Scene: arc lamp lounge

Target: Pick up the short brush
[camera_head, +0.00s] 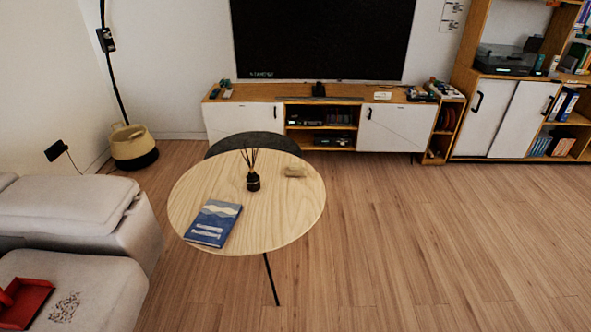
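I cannot make out a short brush for certain. A red tray or dustpan-like object (26,304) lies on the light grey seat at the bottom left. A smaller red piece (5,298) shows at its left, cut by the picture edge; I cannot tell if it is a brush. A patch of small dark crumbs (65,307) lies on the seat to the right of the red object. A small beige object (294,171) lies on the round table and is too small to identify. Neither of my grippers is in view.
The round wooden table (280,225) holds a blue book (213,222) and a dark reed diffuser (253,181). A grey sofa (65,205) stands at the left. A low cabinet (395,128) and shelves line the back wall. The wooden floor (450,250) at the right is clear.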

